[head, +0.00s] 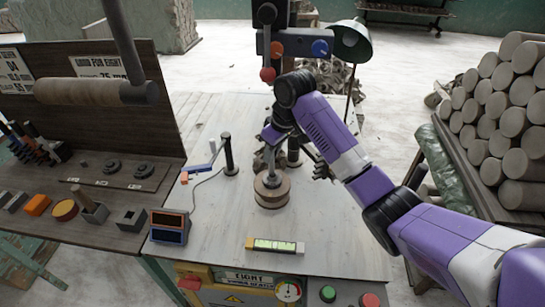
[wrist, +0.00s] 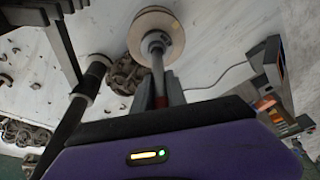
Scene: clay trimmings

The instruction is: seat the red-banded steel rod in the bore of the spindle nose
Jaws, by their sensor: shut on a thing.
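My gripper (head: 273,138) is above the round tan base on the bench, in the middle of the head view. It is shut on the steel rod (wrist: 158,72), whose red band (wrist: 161,102) shows close to the jaws in the wrist view. The rod points away from the jaws toward the grey spindle nose (wrist: 154,42), which sits at the centre of the tan disc (wrist: 172,22). The disc also shows in the head view (head: 271,197). The rod's far end overlaps the nose in the wrist view. I cannot tell whether it is inside the bore, which is hidden.
A black post (head: 229,155) stands left of the disc. A machine head with a red ball knob (head: 267,74) stands behind my gripper. A yellow-green level (head: 274,245) and a small display box (head: 169,227) lie nearer. Stacked clay cylinders (head: 520,120) are at right.

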